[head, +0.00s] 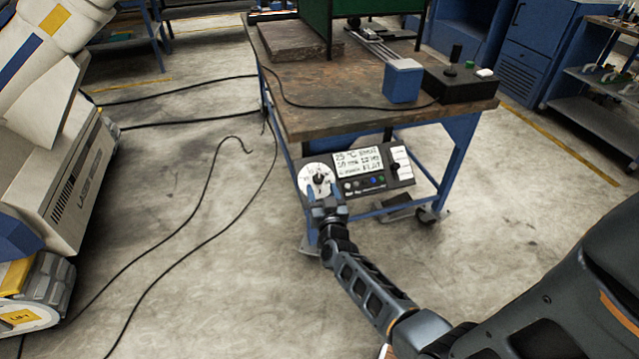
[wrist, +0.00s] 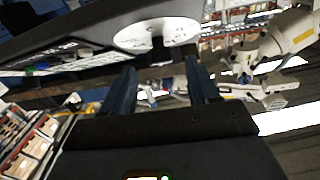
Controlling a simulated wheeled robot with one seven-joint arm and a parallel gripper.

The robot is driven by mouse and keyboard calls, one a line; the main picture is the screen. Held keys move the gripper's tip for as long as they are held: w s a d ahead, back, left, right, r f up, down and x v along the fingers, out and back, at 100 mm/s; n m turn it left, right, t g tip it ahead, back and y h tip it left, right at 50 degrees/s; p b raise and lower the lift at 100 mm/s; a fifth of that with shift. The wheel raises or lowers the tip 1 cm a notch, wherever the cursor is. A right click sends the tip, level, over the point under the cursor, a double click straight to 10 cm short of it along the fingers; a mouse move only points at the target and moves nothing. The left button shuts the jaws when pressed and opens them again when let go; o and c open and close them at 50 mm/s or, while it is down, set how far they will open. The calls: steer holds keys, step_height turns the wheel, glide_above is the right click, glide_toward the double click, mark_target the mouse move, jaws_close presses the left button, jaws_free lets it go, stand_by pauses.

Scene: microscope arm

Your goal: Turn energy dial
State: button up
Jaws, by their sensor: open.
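The energy dial (head: 318,179) is a round white plate with a dark knob at its centre. It sits at the left end of a dark control panel (head: 352,190) at the front of the workbench. In the wrist view the white dial (wrist: 157,34) shows beyond my fingers at the top, with its dark knob in the middle. My gripper (head: 322,196) is just in front of the dial's lower part. In the wrist view its two blue fingers (wrist: 160,85) stand apart with nothing between them. Whether a finger touches the knob cannot be told.
The panel has a lit display (head: 358,161), small buttons and white switches on the right. The workbench (head: 330,120) carries a blue box (head: 403,80) and a black control box (head: 458,83). A white machine (head: 75,180) stands at left. Cables lie on the floor between them.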

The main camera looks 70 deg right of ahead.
mark_target(319, 182)
steer(key=shift+x, duration=2.1)
steer(key=c, duration=1)
steer(key=shift+w, duration=0.1)
steer(key=shift+c, duration=0.2)
steer(key=shift+a, duration=0.1)
